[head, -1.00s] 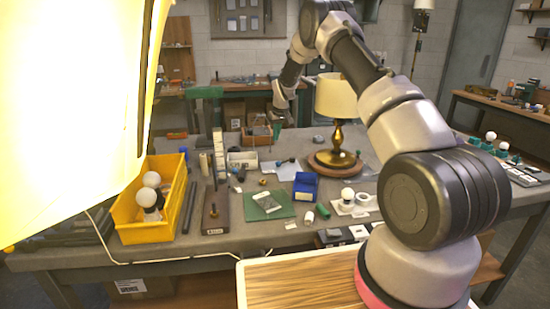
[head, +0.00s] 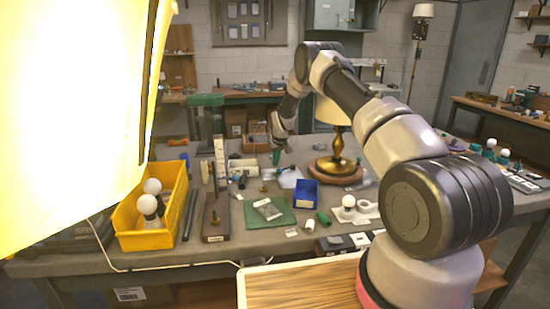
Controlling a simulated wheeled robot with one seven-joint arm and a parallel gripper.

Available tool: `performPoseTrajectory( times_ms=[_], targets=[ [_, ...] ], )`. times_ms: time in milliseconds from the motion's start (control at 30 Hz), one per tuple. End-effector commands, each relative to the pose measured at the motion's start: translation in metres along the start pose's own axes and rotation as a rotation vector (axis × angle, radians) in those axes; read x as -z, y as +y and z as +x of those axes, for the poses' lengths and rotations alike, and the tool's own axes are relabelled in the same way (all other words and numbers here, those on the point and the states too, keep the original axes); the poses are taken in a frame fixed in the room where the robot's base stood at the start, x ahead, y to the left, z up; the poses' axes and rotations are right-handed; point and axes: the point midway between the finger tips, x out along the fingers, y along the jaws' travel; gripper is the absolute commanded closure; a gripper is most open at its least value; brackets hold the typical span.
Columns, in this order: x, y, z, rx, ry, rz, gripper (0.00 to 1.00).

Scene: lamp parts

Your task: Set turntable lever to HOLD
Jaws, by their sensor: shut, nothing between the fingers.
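The round wooden turntable (head: 335,173) stands toward the back right of the workbench. The brass lamp (head: 339,145) with a cream shade stands on it. I cannot clearly make out the lever or its HOLD mark; small dark and blue parts lie left of the turntable, and my arm hides some of that area. My gripper (head: 276,158) points down, left of the turntable and low over the bench. It is shut and empty. Whether its tips touch anything is too small to tell.
A yellow bin (head: 152,238) with white bulbs stands at the left. A blue bin (head: 306,193), a green mat (head: 268,212) and a dark wooden block (head: 216,216) lie in front. A bulb on a white base (head: 348,208) is at the right. A glowing shade (head: 75,100) blocks the upper left.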

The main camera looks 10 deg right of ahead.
Motion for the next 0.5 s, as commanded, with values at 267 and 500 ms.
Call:
performPoseTrajectory(
  times_ms=[267,500],
  targets=[
    [-0.02,0.0,-0.002,0.001,-0.002,0.0,1.0],
    [-0.021,0.0,-0.003,0.001,-0.002,0.0,1.0]
  ],
)
